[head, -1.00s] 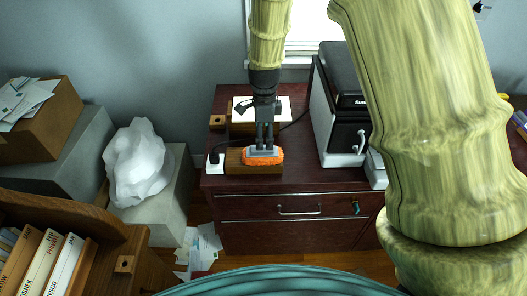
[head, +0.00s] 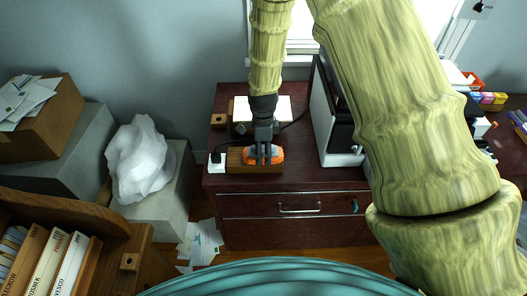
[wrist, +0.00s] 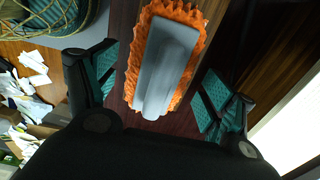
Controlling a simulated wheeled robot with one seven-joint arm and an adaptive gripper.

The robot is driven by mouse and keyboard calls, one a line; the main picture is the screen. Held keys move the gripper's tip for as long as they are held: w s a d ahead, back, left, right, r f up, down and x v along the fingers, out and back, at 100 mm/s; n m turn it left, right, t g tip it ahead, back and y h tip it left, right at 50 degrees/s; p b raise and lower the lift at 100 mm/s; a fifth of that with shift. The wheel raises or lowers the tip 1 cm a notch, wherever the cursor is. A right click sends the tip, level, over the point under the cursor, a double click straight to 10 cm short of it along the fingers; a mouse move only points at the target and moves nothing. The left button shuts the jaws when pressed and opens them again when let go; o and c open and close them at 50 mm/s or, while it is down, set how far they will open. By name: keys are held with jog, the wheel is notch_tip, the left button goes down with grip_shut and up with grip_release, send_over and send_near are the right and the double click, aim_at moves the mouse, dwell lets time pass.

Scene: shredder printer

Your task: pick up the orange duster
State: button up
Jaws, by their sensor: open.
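The orange duster (head: 278,155) lies on a brown wooden block on the dark red cabinet top. In the wrist view the duster (wrist: 168,60) shows a grey handle back with a ruffled orange fringe around it. My gripper (head: 263,158) is over the duster and partly hides it. In the wrist view my gripper (wrist: 158,95) is open, with one teal-padded finger on each side of the duster. A gap shows between each finger and the duster, and I cannot tell how high the fingertips are above it.
A white plug or adapter (head: 217,162) stands just left of the block (head: 236,163). A black and white printer (head: 338,130) stands close to the right. A white crumpled form (head: 141,160) sits on a grey pedestal at left. Bare cabinet top (head: 290,178) shows in front.

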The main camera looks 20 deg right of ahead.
aim_at(263, 146)
jog(key=shift+f, duration=0.15)
jog(key=c, duration=1.2)
jog(key=shift+r+b, duration=0.95)
jog(key=shift+r, duration=0.7)
jog(key=s+a+b, duration=0.1)
jog(key=s, duration=0.4)
jog(key=s+a+r+b, duration=0.1)
jog(key=s+b, duration=0.1)
jog(key=s, duration=0.3)
jog(key=s+a+b, duration=0.1)
jog(key=s, duration=0.4)
jog(key=shift+s+a+r, duration=0.3)
jog(key=shift+r, duration=0.1)
